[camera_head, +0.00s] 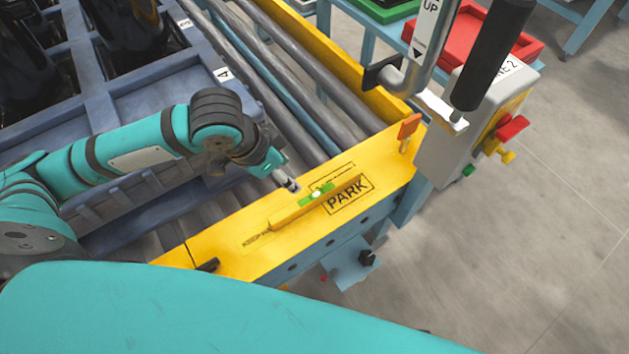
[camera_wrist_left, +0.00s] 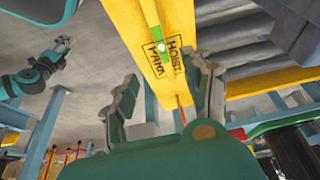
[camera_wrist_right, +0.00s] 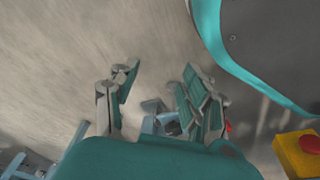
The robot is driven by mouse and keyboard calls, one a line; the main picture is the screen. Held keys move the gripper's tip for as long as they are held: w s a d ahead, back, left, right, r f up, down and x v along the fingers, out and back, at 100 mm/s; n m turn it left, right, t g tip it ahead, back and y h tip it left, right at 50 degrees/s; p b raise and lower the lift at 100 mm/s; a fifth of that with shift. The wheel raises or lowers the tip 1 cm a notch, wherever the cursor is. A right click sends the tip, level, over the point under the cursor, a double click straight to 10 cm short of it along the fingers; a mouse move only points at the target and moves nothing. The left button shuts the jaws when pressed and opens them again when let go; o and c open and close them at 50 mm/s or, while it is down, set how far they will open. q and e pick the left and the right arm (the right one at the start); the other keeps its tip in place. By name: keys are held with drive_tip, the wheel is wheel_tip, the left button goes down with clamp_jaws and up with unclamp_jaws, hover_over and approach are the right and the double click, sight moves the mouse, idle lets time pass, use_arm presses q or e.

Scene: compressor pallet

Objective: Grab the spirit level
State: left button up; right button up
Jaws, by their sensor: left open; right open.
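The spirit level (camera_head: 317,194) is a slim yellow bar with a green middle around its vial. It lies on the yellow beam (camera_head: 232,254), partly beside the boxed PARK marking. My left gripper (camera_head: 289,183) is open and empty, just behind the level's middle in the head view. In the left wrist view, the level (camera_wrist_left: 157,42) shows beyond and between the spread fingers of the left gripper (camera_wrist_left: 165,84), with a gap to it. My right gripper (camera_wrist_right: 158,85) is open and empty in its wrist view, over the floor and away from the level.
A grey control box (camera_head: 451,135) with red, yellow and green buttons stands at the beam's right end. An orange tag (camera_head: 409,126) stands up near it. Rollers (camera_head: 300,113) and a blue-grey pallet (camera_head: 128,83) lie behind. Red and green trays are at the back.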

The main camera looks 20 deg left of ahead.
use_arm(q)
drive_tip(key=b, duration=0.4)
hover_over(316, 194)
drive_tip(key=s+a, duration=0.2)
drive_tip(key=s, duration=0.1)
wheel_tip(316, 194, down, 10)
drive_tip(key=shift+d+f, duration=0.1)
drive_tip(key=shift+f, duration=0.1)
drive_tip(key=x, duration=0.2)
drive_tip(key=w+b+x, duration=0.1)
drive_tip(key=x, duration=0.2)
drive_tip(key=shift+d, duration=0.1)
drive_tip(key=shift+w+d+f+b, duration=0.1)
drive_tip(key=shift+f+b, duration=0.1)
drive_tip(key=shift+b, duration=0.1)
use_arm(e)
drive_tip(key=w+r, duration=0.2)
drive_tip(key=r, duration=0.7)
drive_tip(key=w+r+t, duration=0.1)
drive_tip(key=w+r, duration=0.1)
drive_tip(key=r, duration=0.8)
use_arm(q)
drive_tip(key=shift+c, duration=0.4)
use_arm(e)
drive_tip(key=shift+a+r, duration=0.1)
use_arm(q)
clamp_jaws()
